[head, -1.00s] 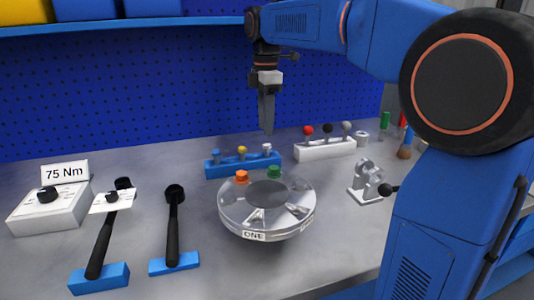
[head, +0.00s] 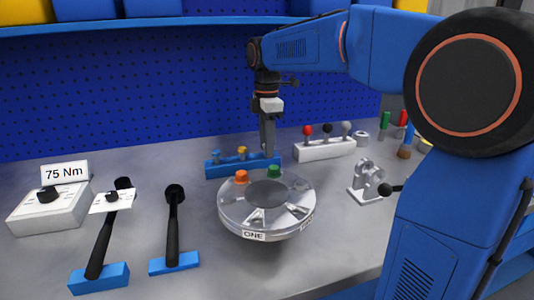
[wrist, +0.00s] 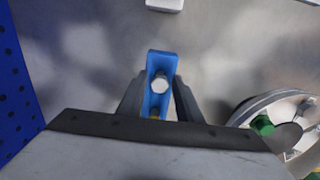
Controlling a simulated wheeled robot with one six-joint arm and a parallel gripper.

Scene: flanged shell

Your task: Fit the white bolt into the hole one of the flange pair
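The white bolt (wrist: 160,83) stands in the end of the blue rack (head: 222,169). In the wrist view it lies between my gripper's two fingers (wrist: 159,98), which are apart with a gap on both sides. In the head view my gripper (head: 268,150) points down at the right end of the rack and hides the white bolt. The round metal flange pair (head: 234,213) stands in front of the rack, with the label ONE (head: 253,235) facing forward. An orange bolt (head: 241,176) and a green bolt (head: 273,171) sit on its top.
A blue bolt and a yellow bolt (head: 242,152) share the blue rack. A white rack with round knobs (head: 325,150) stands right of it, a metal fixture (head: 367,180) further right. Two black wrenches (head: 173,225) and a 75 Nm box (head: 48,208) lie left. A pegboard stands behind.

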